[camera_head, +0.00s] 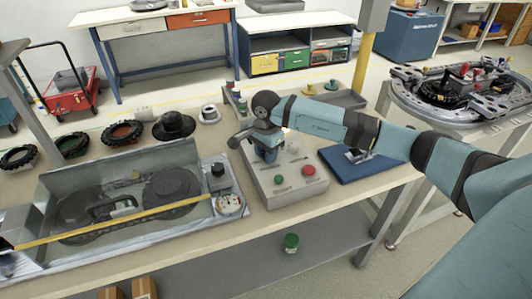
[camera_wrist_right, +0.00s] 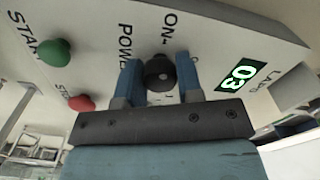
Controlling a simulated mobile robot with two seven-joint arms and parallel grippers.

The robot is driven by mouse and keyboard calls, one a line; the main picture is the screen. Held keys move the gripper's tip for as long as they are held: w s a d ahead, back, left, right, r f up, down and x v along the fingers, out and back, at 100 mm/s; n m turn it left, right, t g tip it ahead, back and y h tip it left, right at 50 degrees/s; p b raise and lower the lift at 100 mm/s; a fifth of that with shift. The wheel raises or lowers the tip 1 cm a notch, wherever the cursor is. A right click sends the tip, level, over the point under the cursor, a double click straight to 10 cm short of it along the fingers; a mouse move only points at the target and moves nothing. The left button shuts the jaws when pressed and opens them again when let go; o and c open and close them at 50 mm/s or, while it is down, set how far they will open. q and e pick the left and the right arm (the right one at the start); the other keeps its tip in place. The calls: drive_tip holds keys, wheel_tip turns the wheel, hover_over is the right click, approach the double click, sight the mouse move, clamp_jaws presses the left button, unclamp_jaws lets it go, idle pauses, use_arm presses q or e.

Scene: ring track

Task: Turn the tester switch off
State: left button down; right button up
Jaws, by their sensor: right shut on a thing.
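The tester (camera_head: 290,197) is a light grey box on the workbench with a green button (camera_head: 278,181) and a red button (camera_head: 309,169). In the right wrist view the dark switch knob (camera_wrist_right: 159,74) sits on the panel beside the words POWER and ON. My right gripper (camera_wrist_right: 160,84) has one blue finger on each side of the knob and is shut on it. In the head view my right gripper (camera_head: 269,154) comes down on the back left of the box and hides the knob. The switch's exact setting is hard to tell. My left gripper is not in view.
A lit display (camera_wrist_right: 235,76) shows 03. A clear-covered case (camera_head: 125,200) with dark wheels stands left of the tester. A blue mat (camera_head: 372,168) lies to its right. Dark tyres (camera_head: 121,132) and a black hat-shaped part (camera_head: 173,126) lie behind. A ring track (camera_head: 400,88) stands far right.

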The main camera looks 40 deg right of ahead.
drive_tip(key=m, duration=0.8)
drive_tip(key=shift+m+b, duration=0.3)
drive_tip(key=m, duration=0.3)
drive_tip(key=shift+m, duration=0.3)
drive_tip(key=m, duration=0.3)
drive_tip(key=shift+m+p, duration=0.3)
drive_tip(key=shift+m, duration=0.7)
drive_tip(key=o, duration=0.9)
